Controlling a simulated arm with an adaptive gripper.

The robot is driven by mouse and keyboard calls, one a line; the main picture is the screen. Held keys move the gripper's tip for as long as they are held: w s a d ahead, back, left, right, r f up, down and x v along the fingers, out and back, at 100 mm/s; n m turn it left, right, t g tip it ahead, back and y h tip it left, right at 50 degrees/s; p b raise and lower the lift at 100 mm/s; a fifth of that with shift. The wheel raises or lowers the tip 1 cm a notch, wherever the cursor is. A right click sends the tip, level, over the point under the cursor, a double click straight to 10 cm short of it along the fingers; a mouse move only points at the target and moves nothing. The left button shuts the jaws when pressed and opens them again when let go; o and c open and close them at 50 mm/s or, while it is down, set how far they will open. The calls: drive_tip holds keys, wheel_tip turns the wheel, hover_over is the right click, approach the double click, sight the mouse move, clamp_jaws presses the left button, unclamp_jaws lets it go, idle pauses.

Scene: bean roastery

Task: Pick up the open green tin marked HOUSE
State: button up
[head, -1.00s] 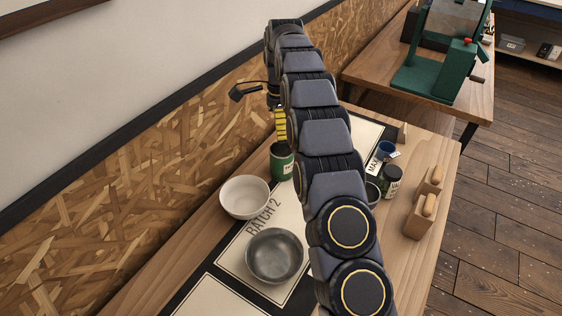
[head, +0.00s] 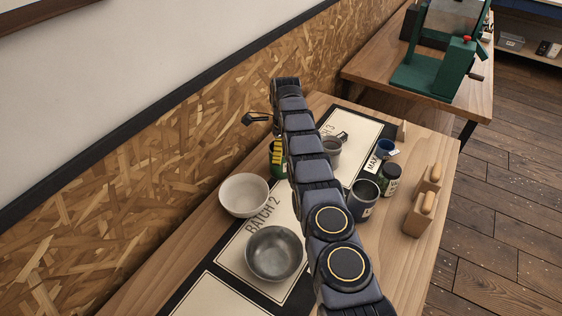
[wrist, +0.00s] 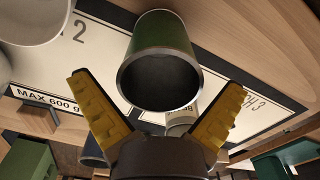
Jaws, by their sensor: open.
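The open green tin (head: 280,173) stands on the mat near the wall, partly hidden behind my arm in the head view. In the wrist view the green tin (wrist: 165,32) shows its round metal rim and dark inside; its marking cannot be read. My gripper (wrist: 157,84) is open, with one yellow finger on each side of the tin's mouth and visible gaps to both. In the head view only part of the yellow fingers of my gripper (head: 276,153) shows, at the tin. I cannot tell how far down the tin they reach.
A white bowl (head: 235,203) stands close left of the tin, with a metal bowl (head: 274,258) nearer. A grey cup (head: 332,152), dark mug (head: 362,203), lidded jar (head: 391,182), blue cup (head: 384,149) and wooden holder (head: 416,217) stand to the right.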

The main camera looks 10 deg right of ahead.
wheel_tip(320, 180, down, 2)
drive_tip(key=shift+f, duration=0.1)
drive_tip(key=c, duration=0.9)
drive_tip(key=shift+c, duration=0.4)
